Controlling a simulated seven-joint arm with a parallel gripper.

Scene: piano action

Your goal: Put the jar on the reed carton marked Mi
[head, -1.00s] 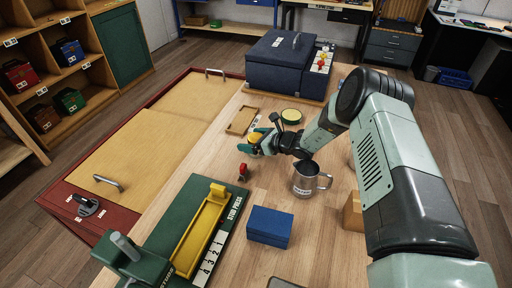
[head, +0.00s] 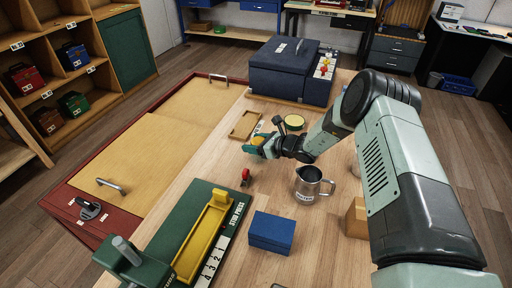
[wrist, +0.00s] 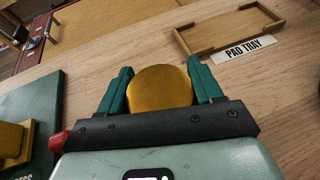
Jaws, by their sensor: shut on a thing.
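My gripper (head: 262,144) is over the middle of the workbench, left of the metal pitcher. Its teal fingers are shut on a round gold-topped thing (wrist: 160,88), which looks like the jar. In the wrist view it sits between the two fingers, and its lower part is hidden. A tan carton (head: 356,217) stands at the right of the bench beside my arm, and a blue box (head: 270,231) stands nearer the front. I can read no Mi mark on either.
A metal pitcher (head: 309,186), a small red item (head: 246,177) and a round yellow-topped tin (head: 294,121) stand near my gripper. The pad tray (head: 245,125) lies behind it. The green stub press (head: 190,240) fills the front left. A dark blue case (head: 290,72) stands at the back.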

